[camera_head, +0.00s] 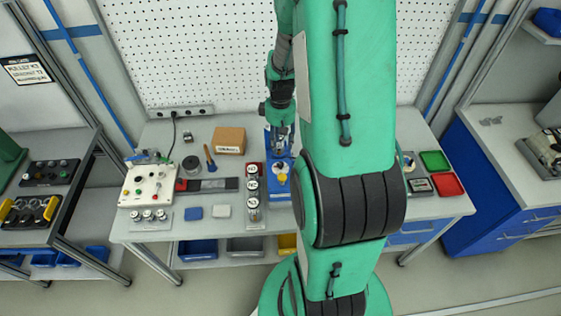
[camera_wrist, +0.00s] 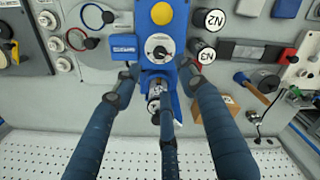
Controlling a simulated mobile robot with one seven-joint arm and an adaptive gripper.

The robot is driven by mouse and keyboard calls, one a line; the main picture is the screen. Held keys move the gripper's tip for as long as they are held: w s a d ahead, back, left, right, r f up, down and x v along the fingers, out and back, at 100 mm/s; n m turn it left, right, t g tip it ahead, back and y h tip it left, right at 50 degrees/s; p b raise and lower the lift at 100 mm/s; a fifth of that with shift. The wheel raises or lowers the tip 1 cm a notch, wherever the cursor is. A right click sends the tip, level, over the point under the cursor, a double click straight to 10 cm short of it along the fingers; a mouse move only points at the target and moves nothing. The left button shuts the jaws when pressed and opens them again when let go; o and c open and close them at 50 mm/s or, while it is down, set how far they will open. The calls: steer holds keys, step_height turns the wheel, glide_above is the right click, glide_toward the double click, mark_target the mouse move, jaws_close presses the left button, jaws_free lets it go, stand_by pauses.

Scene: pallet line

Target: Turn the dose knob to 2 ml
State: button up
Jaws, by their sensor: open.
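The blue dosing unit (camera_wrist: 145,28) stands upper middle in the wrist view. It carries a round yellow button (camera_wrist: 161,13) and a dark dose knob (camera_wrist: 160,51) on a white dial. The scale marks are too small to read. My gripper (camera_wrist: 160,77) is open, its fingers spread just below the knob in the picture; I see no finger closed on it. A clear and metal nozzle or vial part (camera_wrist: 155,92) shows between the fingers. In the head view my gripper (camera_head: 279,143) is over the blue unit (camera_head: 270,151), and the knob is hard to make out there.
Labelled white-topped vials (camera_head: 253,184) stand in a row left of the unit. A cardboard box (camera_head: 229,141), a hammer (camera_head: 209,156) and a control panel (camera_head: 147,186) lie further left. Green (camera_head: 434,160) and red (camera_head: 446,185) trays are right. A perforated wall (camera_head: 200,50) stands behind.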

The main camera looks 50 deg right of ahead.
mark_target(280, 163)
step_height(280, 163, down, 12)
steer(key=shift+r, duration=0.25)
stand_by(0.3)
steer(key=shift+c, duration=0.5)
jaws_close()
